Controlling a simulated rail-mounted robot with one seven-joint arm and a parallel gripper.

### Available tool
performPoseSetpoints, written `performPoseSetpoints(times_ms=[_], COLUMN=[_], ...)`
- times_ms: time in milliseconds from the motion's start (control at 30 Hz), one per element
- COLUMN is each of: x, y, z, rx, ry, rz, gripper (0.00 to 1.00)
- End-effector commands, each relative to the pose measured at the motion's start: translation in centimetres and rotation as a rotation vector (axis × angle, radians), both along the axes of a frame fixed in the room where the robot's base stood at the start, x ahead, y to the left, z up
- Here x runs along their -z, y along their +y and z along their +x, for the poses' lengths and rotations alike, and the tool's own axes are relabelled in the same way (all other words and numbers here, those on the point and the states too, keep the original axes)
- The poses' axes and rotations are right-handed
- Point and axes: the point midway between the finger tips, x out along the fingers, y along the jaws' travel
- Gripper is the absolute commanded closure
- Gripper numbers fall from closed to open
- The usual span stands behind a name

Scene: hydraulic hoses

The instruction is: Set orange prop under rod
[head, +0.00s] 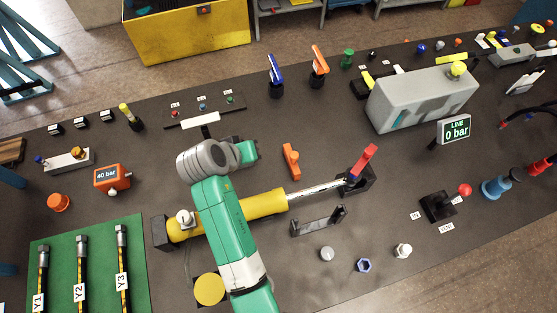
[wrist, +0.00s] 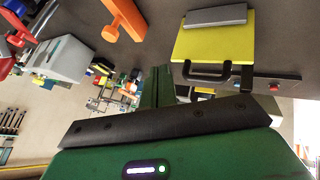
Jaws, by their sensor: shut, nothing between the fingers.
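The orange prop (head: 291,160) lies on the dark bench, apart from the rod and behind it. It also appears at the top of the wrist view (wrist: 125,15). The silver rod (head: 318,191) runs right from the yellow cylinder (head: 262,204) to a black end bracket (head: 357,181) with a red piece (head: 364,160) above it. My gripper (wrist: 158,85) is shut and empty. In the head view my arm's end is left of the orange prop, and the fingers cannot be made out there.
A black cradle-like bracket (head: 318,221) stands in front of the rod. A large grey box (head: 422,98) is at the back right. A small button panel (head: 205,110) is behind my arm. Bench around the prop is clear.

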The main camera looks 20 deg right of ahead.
Motion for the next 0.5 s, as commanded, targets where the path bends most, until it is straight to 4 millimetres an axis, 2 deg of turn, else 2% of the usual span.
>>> performPoseSetpoints(times_ms=[33, 100, 500], x=[1.6, 2.4, 2.8], y=[-0.1, -0.2, -0.5], z=[-0.4, -0.8, -0.8], rx=[0.009, 0.018, 0.021], ry=[0.027, 0.053, 0.064], rz=[-0.008, -0.016, -0.02], gripper=[1.0, 1.0, 1.0])
